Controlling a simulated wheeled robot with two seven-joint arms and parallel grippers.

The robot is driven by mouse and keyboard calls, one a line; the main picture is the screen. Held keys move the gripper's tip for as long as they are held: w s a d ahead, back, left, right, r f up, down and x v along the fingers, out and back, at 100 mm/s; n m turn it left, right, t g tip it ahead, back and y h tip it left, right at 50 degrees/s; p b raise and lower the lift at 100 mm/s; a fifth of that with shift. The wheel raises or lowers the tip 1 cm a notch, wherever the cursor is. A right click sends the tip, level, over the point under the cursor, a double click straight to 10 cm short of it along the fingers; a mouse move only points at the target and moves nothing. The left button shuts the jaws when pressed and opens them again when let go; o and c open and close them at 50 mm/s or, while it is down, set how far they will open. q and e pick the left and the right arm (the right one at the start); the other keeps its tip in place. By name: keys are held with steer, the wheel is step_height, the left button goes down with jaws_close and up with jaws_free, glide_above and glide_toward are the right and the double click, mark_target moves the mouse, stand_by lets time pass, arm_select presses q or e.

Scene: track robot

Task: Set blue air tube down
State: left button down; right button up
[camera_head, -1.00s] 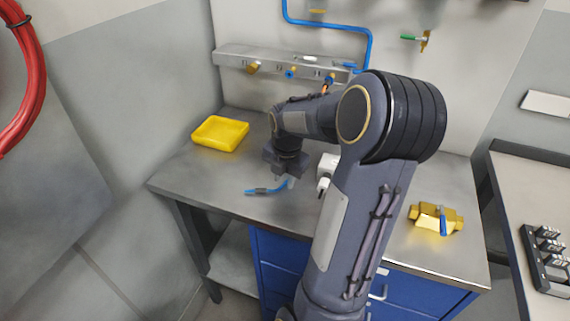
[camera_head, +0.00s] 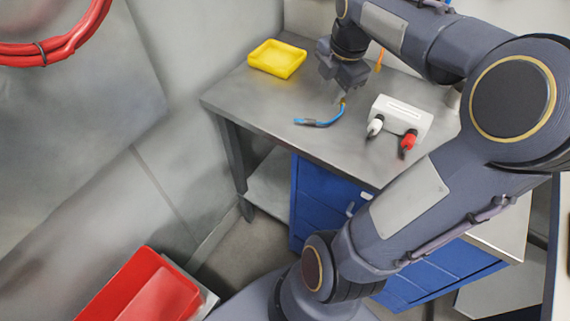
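My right gripper (camera_head: 344,94) points down right at the tube's brass tip. The fingers are small and partly hidden, so I cannot tell whether they grip the tip or stand just apart from it. My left gripper is not in view.
A yellow tray (camera_head: 277,59) stands at the bench's back left. A white box (camera_head: 402,116) with a white and a red plug stands right of the tube. A red bin (camera_head: 142,290) is at the lower left. Blue drawers (camera_head: 325,195) are under the bench.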

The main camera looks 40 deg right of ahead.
steer(key=s+a+f+m+t+y, duration=0.1)
steer(key=s+a+m, duration=0.3)
steer(key=a+m, duration=0.5)
steer(key=s+a+f+m+t+y, duration=0.2)
steer(key=a+m, duration=0.7)
steer(key=a, duration=0.5)
steer(key=s+f+y, duration=0.1)
steer(key=s+f, duration=0.1)
steer(key=s, duration=0.1)
steer(key=shift+a, duration=0.15)
